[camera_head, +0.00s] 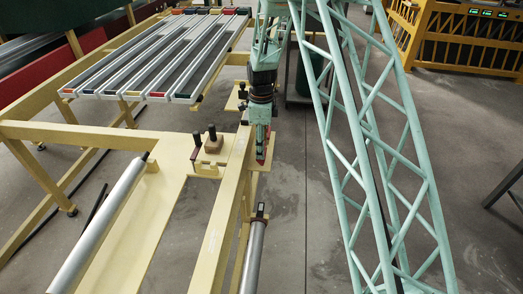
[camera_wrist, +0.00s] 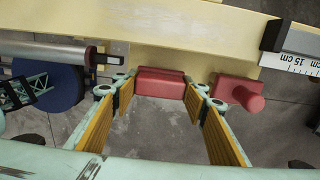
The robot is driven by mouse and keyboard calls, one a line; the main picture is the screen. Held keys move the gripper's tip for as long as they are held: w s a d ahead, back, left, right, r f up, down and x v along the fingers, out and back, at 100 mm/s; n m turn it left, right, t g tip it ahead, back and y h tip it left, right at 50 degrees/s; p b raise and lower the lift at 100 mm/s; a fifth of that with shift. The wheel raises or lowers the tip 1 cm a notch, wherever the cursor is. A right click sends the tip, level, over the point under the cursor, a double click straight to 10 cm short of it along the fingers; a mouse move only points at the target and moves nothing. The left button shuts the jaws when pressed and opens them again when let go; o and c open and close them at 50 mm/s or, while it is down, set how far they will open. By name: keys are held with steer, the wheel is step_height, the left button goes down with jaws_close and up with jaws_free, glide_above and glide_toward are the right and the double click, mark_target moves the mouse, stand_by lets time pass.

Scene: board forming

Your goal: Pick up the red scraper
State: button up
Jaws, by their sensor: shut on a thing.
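The red scraper (camera_wrist: 160,82) shows in the wrist view as a red block between the fingertips of my gripper (camera_wrist: 160,92). A red part with a round knob (camera_wrist: 243,92) shows just outside the right finger; the finger hides whether it joins the block. My gripper is shut on the scraper, with its orange-padded fingers on either side. In the head view, my gripper (camera_head: 262,146) points down beside the yellow beam, and a little red (camera_head: 260,161) shows at its tip. Most of the scraper is hidden there.
A yellow beam (camera_head: 225,200) runs close by my gripper. A small fixture with dark knobs (camera_head: 212,143) stands to its left. A grey roller (camera_head: 255,250) lies nearer, and a rack of grey bars (camera_head: 160,55) is behind left. Bare floor lies right of the beam.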

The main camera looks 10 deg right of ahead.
steer(key=shift+r, duration=1.55)
steer(key=shift+s+r, duration=0.1)
steer(key=shift+r, duration=0.1)
steer(key=s+a+r, duration=0.1)
steer(key=s+a, duration=0.2)
steer(key=s, duration=1.2)
steer(key=shift+s+a+r+p, duration=0.2)
steer(key=shift+s+p, duration=0.05)
steer(key=shift+p, duration=0.1)
steer(key=o, duration=0.5)
steer(key=shift+c, duration=0.9)
